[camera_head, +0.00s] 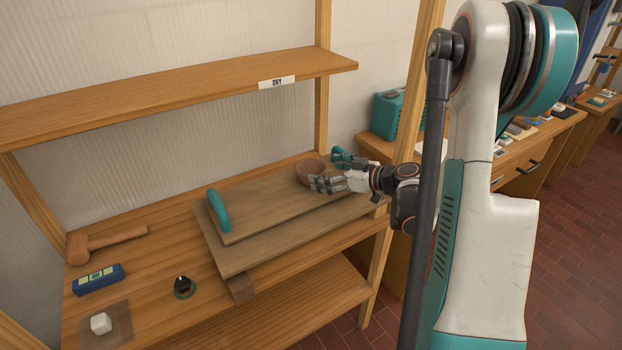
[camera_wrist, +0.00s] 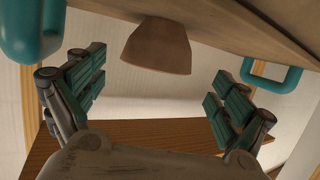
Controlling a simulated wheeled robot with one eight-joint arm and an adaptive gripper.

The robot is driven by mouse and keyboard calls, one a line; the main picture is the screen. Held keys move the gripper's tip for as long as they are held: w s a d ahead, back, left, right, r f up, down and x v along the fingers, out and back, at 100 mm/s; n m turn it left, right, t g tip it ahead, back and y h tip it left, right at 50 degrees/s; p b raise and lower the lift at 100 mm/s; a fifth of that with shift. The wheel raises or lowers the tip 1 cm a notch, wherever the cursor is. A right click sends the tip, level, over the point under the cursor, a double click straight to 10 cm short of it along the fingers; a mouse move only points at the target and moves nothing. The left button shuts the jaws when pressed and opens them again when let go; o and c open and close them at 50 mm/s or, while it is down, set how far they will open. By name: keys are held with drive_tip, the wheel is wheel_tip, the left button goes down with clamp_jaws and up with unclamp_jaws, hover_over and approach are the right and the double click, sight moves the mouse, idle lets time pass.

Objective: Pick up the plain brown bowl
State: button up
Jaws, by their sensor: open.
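The plain brown bowl (camera_head: 309,171) stands on a wooden board with teal handles, near the board's back right end. In the wrist view the bowl (camera_wrist: 157,47) shows at the top middle, with the board at the picture's upper edge. My gripper (camera_head: 325,184) is in front of and to the right of the bowl in the head view. In the wrist view my gripper (camera_wrist: 155,100) is open, with its teal finger pads apart and the bowl ahead between them. The space between the pads is empty. Whether a finger touches the bowl cannot be told.
The wooden board (camera_head: 262,217) has a teal handle (camera_head: 218,211) at its left end and another (camera_head: 342,157) behind my gripper. A mallet (camera_head: 105,240), blue box (camera_head: 97,280), dark knob (camera_head: 183,284) and white block (camera_head: 100,323) lie left. A shelf (camera_head: 180,92) spans above.

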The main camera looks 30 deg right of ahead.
sight(302, 169)
drive_tip(key=x, duration=0.2)
drive_tip(key=b+x, duration=0.1)
drive_tip(key=x, duration=0.1)
drive_tip(key=b+x, duration=0.1)
drive_tip(key=x, duration=0.1)
drive_tip(key=shift+d+f, duration=0.25)
drive_tip(key=shift+f, duration=0.1)
drive_tip(key=shift+w+a, duration=0.15)
drive_tip(key=shift+w, duration=0.1)
drive_tip(key=c, duration=1.2)
